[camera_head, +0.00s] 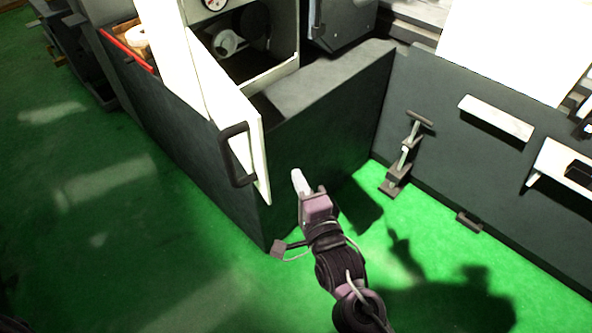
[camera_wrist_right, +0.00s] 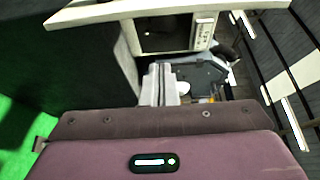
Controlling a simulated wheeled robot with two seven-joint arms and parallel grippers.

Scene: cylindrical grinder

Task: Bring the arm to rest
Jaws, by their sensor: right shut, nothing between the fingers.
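My right gripper (camera_head: 299,183) is in the lower middle of the head view, on the arm that comes up from the bottom. Its pale fingers are together with nothing between them, and they point up toward the dark machine base. In the right wrist view the shut fingers (camera_wrist_right: 160,86) show just past the purple wrist housing. The gripper appears in front of the grinder's corner, and I cannot tell the exact gap. My left gripper is not in view.
The grinder's white door (camera_head: 222,95) stands open with a black handle (camera_head: 236,155), up and left of the gripper. A dark panel (camera_head: 440,150) with a clamp-like fitting (camera_head: 404,155) and white shelves is at right. Green floor (camera_head: 110,230) is open at left.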

